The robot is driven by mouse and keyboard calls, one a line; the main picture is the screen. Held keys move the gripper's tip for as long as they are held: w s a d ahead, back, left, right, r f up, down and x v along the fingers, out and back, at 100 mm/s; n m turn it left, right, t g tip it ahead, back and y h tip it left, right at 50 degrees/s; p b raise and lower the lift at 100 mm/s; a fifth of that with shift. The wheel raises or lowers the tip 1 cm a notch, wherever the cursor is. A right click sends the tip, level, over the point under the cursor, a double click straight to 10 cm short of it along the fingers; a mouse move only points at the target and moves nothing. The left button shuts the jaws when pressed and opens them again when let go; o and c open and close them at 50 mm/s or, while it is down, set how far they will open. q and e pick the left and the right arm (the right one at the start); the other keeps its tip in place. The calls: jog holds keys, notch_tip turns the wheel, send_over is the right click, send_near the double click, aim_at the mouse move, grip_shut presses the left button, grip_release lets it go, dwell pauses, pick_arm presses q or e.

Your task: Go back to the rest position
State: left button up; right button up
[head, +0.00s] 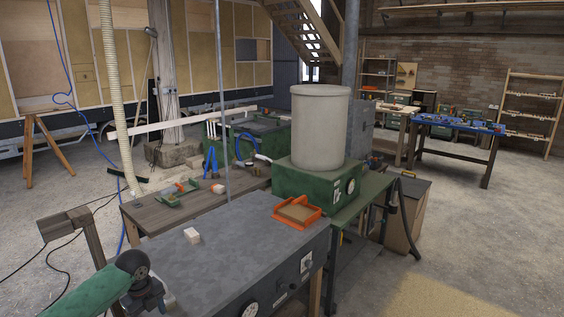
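Neither of my grippers shows in the head view. No object is named by the task. The nearest thing is a grey-topped workbench (228,247) with dials on its front side. A small pale wooden block (192,236) lies on its top, and an orange tray (298,211) sits near its far right corner. A green and black tool-like shape (100,285) shows at the lower left; I cannot tell what it is.
A green machine (290,183) carries a large beige cylinder (319,128) behind the bench. A brown table (152,215) with tools stands at left. A blue-topped table (455,125) stands at far right. The concrete floor (480,235) at right looks clear.

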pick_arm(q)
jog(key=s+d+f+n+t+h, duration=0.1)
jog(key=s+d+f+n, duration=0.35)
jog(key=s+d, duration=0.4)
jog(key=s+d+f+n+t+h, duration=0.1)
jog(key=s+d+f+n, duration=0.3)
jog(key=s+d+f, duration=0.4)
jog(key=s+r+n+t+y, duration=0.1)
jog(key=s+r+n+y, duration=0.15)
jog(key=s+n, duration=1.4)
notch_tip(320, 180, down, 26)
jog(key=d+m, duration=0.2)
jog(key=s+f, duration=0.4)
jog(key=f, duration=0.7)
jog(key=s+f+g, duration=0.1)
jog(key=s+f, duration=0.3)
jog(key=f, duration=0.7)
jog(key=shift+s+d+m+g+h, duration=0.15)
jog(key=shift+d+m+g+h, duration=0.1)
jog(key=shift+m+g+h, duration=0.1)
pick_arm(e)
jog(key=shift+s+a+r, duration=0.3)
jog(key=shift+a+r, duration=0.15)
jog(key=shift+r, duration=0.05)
